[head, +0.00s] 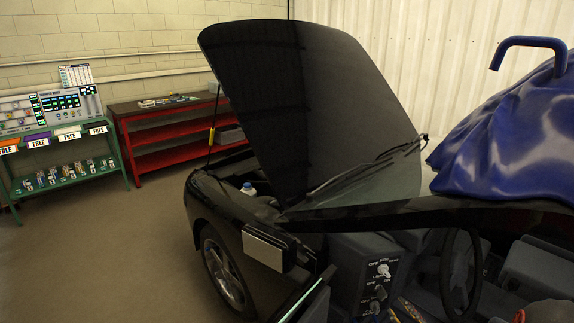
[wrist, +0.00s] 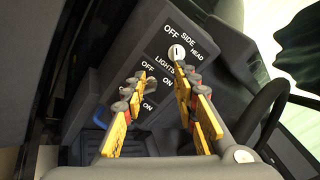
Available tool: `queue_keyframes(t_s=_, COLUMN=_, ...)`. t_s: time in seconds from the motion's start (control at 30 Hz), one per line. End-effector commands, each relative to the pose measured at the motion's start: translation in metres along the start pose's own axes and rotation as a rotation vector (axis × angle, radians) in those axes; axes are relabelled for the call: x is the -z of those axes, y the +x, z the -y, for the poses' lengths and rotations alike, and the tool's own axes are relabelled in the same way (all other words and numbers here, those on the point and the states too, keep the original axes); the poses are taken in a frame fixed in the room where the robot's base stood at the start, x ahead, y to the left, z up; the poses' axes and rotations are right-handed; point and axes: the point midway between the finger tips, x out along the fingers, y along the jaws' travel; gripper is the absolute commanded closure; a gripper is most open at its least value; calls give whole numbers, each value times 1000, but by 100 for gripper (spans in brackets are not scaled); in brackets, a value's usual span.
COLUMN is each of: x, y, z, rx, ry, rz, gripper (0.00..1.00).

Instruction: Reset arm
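My gripper (wrist: 160,72) is open, its two yellow-sided fingers spread apart with nothing between them. The fingers point at a dark grey car switch panel (wrist: 140,45). A round white lights knob (wrist: 177,52) is by the right fingertip, under the marks OFF, SIDE and HEAD; I cannot tell whether they touch. A lower switch marked OFF and ON is partly hidden by the left finger. In the head view the panel (head: 362,285) and knob (head: 383,270) show inside the car, with only small parts of my gripper at the bottom edge.
The black car's hood (head: 310,100) is raised. The steering wheel (wrist: 265,112) is close to the right of the gripper. A side mirror (head: 265,248) sticks out by the door. A blue cover (head: 520,140) lies on the roof. Red (head: 170,130) and green (head: 70,175) benches stand behind open floor.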

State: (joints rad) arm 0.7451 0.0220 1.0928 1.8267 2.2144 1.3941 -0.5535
Motion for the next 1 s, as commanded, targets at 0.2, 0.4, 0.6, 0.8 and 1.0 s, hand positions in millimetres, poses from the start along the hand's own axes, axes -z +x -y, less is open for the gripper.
queue_keyframes(t_s=0.2, x=-39, y=-23, z=-86, rx=-356, ry=57, rz=72, gripper=71)
queue_keyframes(t_s=0.4, x=-104, y=-68, z=-137, rx=-743, ry=-77, rz=162, gripper=71)
queue_keyframes(t_s=0.6, x=-150, y=-132, z=-158, rx=-1107, ry=-374, rz=215, gripper=71)
queue_keyframes(t_s=0.8, x=-174, y=-194, z=-138, rx=-1390, ry=-823, rz=219, gripper=71)
queue_keyframes(t_s=1.0, x=-205, y=-228, z=-77, rx=-1513, ry=-1403, rz=190, gripper=71)
